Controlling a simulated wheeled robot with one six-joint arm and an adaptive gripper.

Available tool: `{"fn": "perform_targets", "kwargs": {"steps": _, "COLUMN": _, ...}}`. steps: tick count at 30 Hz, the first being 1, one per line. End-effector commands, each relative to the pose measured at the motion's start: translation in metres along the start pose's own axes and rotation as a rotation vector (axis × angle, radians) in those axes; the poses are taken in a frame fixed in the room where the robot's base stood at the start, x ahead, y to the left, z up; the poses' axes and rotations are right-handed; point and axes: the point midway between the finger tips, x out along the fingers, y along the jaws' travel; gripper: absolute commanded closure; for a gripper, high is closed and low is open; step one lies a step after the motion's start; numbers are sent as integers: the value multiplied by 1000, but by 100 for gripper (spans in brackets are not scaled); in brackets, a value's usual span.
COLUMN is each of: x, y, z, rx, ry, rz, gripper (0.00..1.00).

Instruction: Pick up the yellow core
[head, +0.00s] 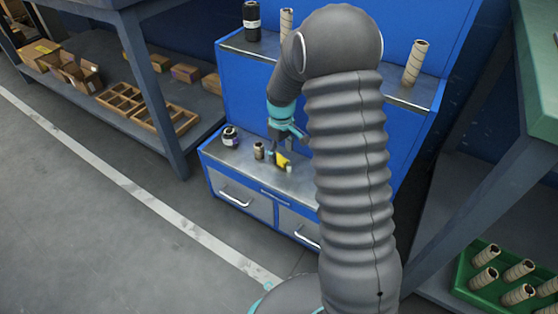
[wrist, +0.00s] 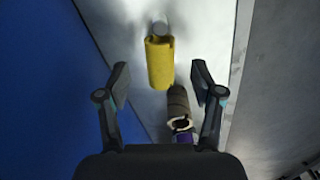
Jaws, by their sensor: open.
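In the head view my gripper (head: 285,136) is just above and beside the core.
The brown core also shows near the right finger in the wrist view (wrist: 178,103). The upper shelf holds another core (head: 415,62). A green tray (head: 462,291) holds several cores.

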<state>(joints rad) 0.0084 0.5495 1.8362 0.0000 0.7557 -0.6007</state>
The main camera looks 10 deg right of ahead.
Motion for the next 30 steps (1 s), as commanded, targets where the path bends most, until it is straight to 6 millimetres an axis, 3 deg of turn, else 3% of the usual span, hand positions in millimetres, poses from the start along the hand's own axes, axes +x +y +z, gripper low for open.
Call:
{"fn": "perform_targets", "kwargs": {"steps": 6, "x": 32, "y": -1, "z": 1, "rx": 0, "ry": -2, "rz": -1, "gripper": 34}}
{"fn": "perform_targets", "kwargs": {"steps": 14, "x": 35, "y": 0, "z": 1, "rx": 0, "ry": 0, "rz": 0, "gripper": 34}}
{"fn": "perform_targets", "kwargs": {"steps": 20, "x": 35, "y": 0, "z": 1, "rx": 0, "ry": 0, "rz": 0, "gripper": 81}}
{"fn": "perform_targets", "kwargs": {"steps": 24, "x": 35, "y": 0, "z": 1, "rx": 0, "ry": 0, "rz": 0, "gripper": 87}}
{"fn": "perform_targets", "kwargs": {"steps": 30, "x": 34, "y": 0, "z": 1, "rx": 0, "ry": 0, "rz": 0, "gripper": 87}}
